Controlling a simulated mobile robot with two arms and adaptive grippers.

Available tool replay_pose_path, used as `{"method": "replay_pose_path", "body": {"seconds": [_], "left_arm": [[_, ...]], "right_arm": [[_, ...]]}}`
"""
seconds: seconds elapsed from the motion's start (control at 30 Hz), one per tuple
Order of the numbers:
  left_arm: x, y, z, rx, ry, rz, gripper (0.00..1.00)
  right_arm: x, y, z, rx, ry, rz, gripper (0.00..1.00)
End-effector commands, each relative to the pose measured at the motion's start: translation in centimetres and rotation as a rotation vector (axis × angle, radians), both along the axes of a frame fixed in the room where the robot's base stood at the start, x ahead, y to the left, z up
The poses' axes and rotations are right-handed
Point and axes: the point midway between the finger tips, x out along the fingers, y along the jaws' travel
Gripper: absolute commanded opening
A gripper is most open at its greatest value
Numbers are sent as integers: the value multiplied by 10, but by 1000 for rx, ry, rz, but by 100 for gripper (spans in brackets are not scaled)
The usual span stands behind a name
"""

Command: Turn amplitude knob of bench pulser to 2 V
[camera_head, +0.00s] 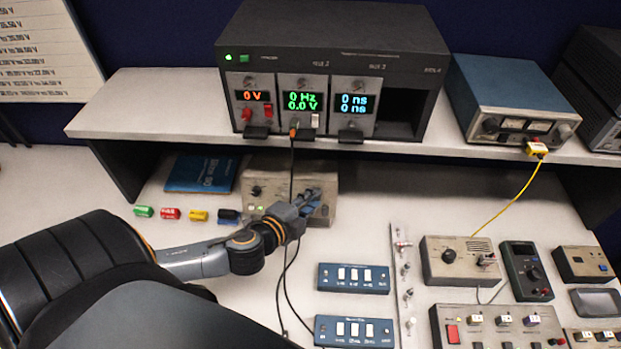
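A beige box (262,175) with knobs, likely the bench pulser, sits on the bench under the shelf. A dark knob (256,191) and small green lights show on its left front. My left gripper (312,197) is at the right part of its front and hides the controls there. Whether its fingers touch a knob, or are open or shut, I cannot tell. On the shelf, a black rack unit (335,40) shows 0 V in orange, 0 Hz and 0.0 V in green, and 0 ns twice in blue. My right gripper is not in view.
The shelf (140,95) overhangs the beige box. Black cables hang from the rack past its front. Several small coloured cylinders and a blue booklet (203,173) lie to the left. Blue switch boxes (353,290) and other control boxes fill the bench at right. A blue supply (510,85) stands on the shelf.

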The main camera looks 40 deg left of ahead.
Motion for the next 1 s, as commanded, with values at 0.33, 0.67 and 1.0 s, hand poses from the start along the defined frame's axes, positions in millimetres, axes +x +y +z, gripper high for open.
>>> {"method": "replay_pose_path", "body": {"seconds": [0.33,0.67,1.0], "left_arm": [[0,0,0,0,0,0,41],[-30,-1,9,0,5,-1,41],[-83,-2,28,-2,4,1,41]], "right_arm": [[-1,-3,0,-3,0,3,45],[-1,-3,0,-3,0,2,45],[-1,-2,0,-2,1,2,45]]}}
